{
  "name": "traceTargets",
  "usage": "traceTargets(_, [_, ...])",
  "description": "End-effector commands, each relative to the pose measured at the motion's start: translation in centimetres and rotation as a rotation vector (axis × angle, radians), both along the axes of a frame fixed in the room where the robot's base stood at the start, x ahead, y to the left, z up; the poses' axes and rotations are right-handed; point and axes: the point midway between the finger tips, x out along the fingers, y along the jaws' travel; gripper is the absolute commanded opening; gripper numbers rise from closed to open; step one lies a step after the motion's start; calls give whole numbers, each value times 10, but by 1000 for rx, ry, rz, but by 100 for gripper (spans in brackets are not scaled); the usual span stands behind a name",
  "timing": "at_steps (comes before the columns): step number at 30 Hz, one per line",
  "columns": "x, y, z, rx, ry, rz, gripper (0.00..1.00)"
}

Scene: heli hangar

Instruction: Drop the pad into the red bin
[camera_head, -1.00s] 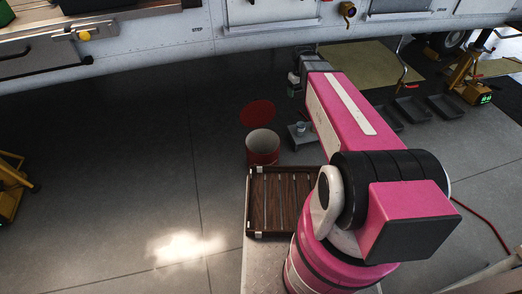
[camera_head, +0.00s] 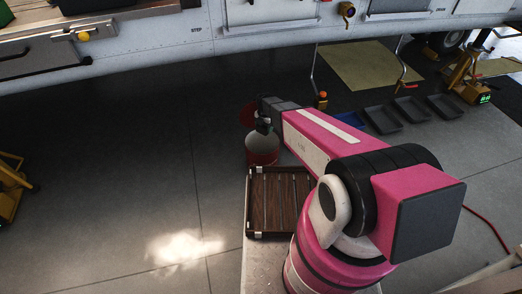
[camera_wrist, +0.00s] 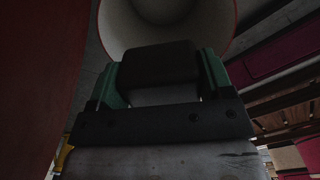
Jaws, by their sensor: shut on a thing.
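The red bin (camera_head: 264,158) stands open on the floor, with a pale inside. My gripper (camera_head: 263,124) is over its mouth and hides part of the opening. In the wrist view the bin (camera_wrist: 118,25) shows as a pale round inside with a thin red rim, just beyond the fingertips. My gripper (camera_wrist: 160,78), with green fingers, is shut on a dark, block-like pad (camera_wrist: 158,62). The pad lies between both fingers, in front of the bin's mouth. In the head view the pad is too small and dark to tell from the gripper.
A red round lid (camera_head: 246,114) is behind the bin, partly hidden by my gripper. A brown slatted wooden tray (camera_head: 251,205) is in front of the bin. Several dark trays (camera_head: 383,120) lie on the floor at right. The floor left of the bin is clear.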

Motion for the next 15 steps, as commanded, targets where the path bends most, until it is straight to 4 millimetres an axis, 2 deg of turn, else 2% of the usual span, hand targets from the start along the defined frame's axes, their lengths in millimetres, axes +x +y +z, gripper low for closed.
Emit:
traceTargets(6, [-2,8,-15,0,0,117,48])
traceTargets(15, [-1,9,-27,0,0,130,48])
